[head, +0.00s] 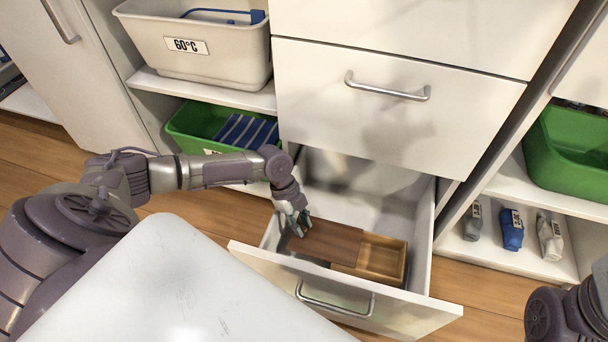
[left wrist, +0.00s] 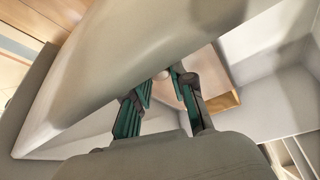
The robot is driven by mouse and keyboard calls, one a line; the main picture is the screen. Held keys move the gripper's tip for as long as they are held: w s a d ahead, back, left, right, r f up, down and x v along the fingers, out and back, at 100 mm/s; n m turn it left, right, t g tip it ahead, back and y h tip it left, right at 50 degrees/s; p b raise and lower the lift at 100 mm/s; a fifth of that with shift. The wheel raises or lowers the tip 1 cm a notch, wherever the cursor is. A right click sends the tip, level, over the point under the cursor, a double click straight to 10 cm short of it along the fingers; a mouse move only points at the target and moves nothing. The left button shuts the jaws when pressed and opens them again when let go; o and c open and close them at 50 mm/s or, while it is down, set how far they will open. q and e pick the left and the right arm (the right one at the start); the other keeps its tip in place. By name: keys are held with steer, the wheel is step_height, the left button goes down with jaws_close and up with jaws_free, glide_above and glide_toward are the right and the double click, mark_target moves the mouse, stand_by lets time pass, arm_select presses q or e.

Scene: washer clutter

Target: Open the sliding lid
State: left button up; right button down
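A wooden box (head: 398,262) lies in the open lower drawer. Its brown sliding lid (head: 330,241) is shifted to the left, and an open compartment shows at the box's right end. My left gripper (head: 294,224) reaches down into the drawer at the lid's left end, with its fingers apart. Whether the fingertips touch the lid cannot be told. In the left wrist view, the two green-and-dark fingers (left wrist: 164,88) stand apart, with part of the wooden box (left wrist: 222,102) beyond the right finger. My right gripper is out of view.
The drawer front (head: 340,300) with its metal handle stands close before the box. A white tabletop (head: 180,290) lies at the front left. A closed drawer (head: 400,110) is above.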

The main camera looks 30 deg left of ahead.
arm_select(q)
steer(key=o, duration=0.4)
steer(key=v, duration=1.2)
steer(key=shift+d, duration=0.1)
steer(key=shift+r, duration=0.15)
